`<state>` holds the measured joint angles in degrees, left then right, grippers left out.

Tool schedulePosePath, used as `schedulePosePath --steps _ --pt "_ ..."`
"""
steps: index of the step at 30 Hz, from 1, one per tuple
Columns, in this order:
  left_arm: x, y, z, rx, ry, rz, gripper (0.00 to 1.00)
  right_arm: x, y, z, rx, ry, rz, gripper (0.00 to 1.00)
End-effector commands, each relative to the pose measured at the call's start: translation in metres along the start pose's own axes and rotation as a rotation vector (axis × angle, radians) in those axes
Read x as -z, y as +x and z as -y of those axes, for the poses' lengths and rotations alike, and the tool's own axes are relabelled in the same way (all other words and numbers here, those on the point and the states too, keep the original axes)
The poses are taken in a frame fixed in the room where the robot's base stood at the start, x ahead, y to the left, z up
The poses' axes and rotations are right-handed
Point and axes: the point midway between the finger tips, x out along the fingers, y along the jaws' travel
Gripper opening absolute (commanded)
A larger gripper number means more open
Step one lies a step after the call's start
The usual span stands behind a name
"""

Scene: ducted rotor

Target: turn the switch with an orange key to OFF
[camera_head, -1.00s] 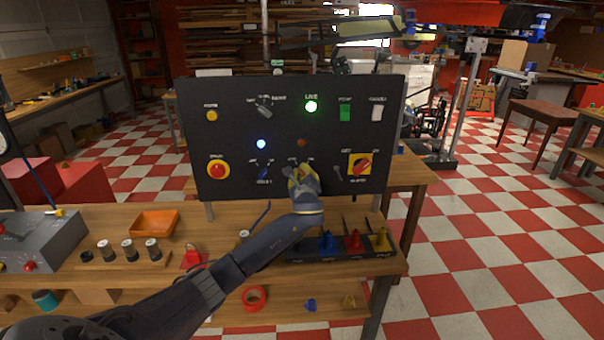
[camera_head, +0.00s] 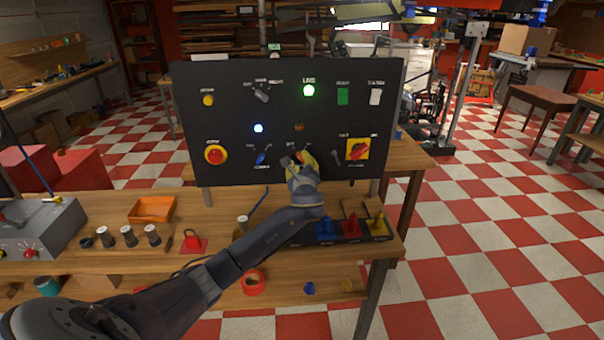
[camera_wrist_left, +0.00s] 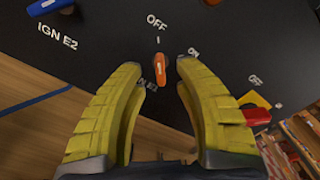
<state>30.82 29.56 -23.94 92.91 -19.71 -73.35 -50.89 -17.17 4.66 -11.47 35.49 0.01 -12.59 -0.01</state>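The orange key (camera_wrist_left: 159,72) is on the black panel (camera_wrist_left: 110,35). In the left wrist view it stands nearly in line with the tick below the OFF label (camera_wrist_left: 157,20), tilted slightly. The ON label (camera_wrist_left: 193,52) is to its right. My left gripper (camera_wrist_left: 158,68) is open, with one yellow finger on each side of the key; I cannot tell whether either touches it. In the head view the left gripper (camera_head: 301,160) is at the panel's lower middle and hides the key. My right gripper is not in view.
A green lamp (camera_head: 308,90) and a blue lamp (camera_head: 258,128) are lit. The wooden bench (camera_head: 120,262) below holds colored pieces.

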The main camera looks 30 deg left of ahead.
Motion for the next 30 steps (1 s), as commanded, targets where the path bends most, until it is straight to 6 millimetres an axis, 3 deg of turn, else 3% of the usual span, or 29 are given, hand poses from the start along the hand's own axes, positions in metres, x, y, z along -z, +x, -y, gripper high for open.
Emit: schedulePosePath --steps 6,15,30 --pt "0.001 -0.040 0.000 0.001 -0.002 -0.002 0.33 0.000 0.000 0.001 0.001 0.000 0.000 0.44" --pt "0.000 -0.076 0.000 0.000 -0.002 -0.001 0.33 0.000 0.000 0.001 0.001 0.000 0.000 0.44" --pt "-0.001 -0.085 0.000 -0.001 -0.001 0.001 0.33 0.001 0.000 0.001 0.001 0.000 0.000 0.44"
